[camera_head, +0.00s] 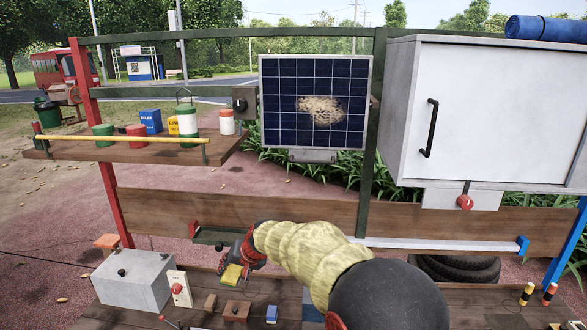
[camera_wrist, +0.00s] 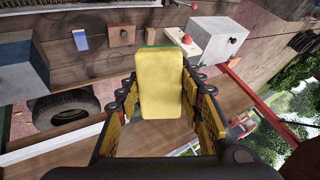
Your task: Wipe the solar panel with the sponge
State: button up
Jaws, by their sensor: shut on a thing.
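The solar panel (camera_head: 315,85) stands upright on the cart's green frame, with a tan dirt patch (camera_head: 320,110) right of its middle. The sponge (camera_wrist: 160,82) is yellow with a thin green edge and sits between the fingers in the wrist view. My gripper (camera_wrist: 160,100) is shut on it. In the head view my gripper (camera_head: 240,266) and the sponge (camera_head: 231,275) are low, over the cart's lower deck, below and left of the panel. My arm hides part of the deck. The panel is not in the wrist view.
A wooden shelf (camera_head: 130,152) with cans and boxes behind a yellow rail is left of the panel. A white cabinet (camera_head: 485,110) with a black handle is to the right. A grey box (camera_head: 133,280) and a red-knobbed switch plate (camera_head: 180,288) stand on the deck.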

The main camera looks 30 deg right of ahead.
jog(key=w+d+r+m+t+h+p, duration=0.1)
jog(key=d+r+m+t+p, duration=0.1)
jog(key=r, duration=0.6)
jog(key=w+d+r+m+t+h+p, duration=0.1)
jog(key=d+r+t+p, duration=0.1)
jog(key=r, duration=0.6)
jog(key=s+d+r+m+t+h+p, duration=0.2)
jog(key=d+r+h+p, duration=0.15)
jog(key=r, duration=0.55)
jog(key=s+d+r+m+t+h+p, duration=0.2)
jog(key=d+r+m, duration=0.15)
jog(key=r, duration=0.65)
jog(key=m+h+p, duration=0.2)
jog(key=h+p, duration=0.1)
jog(key=h, duration=0.2)
send_near(299, 112)
jog(key=shift+x, duration=2.4)
jog(key=shift+b+x, duration=0.3)
jog(key=shift+x, duration=0.7)
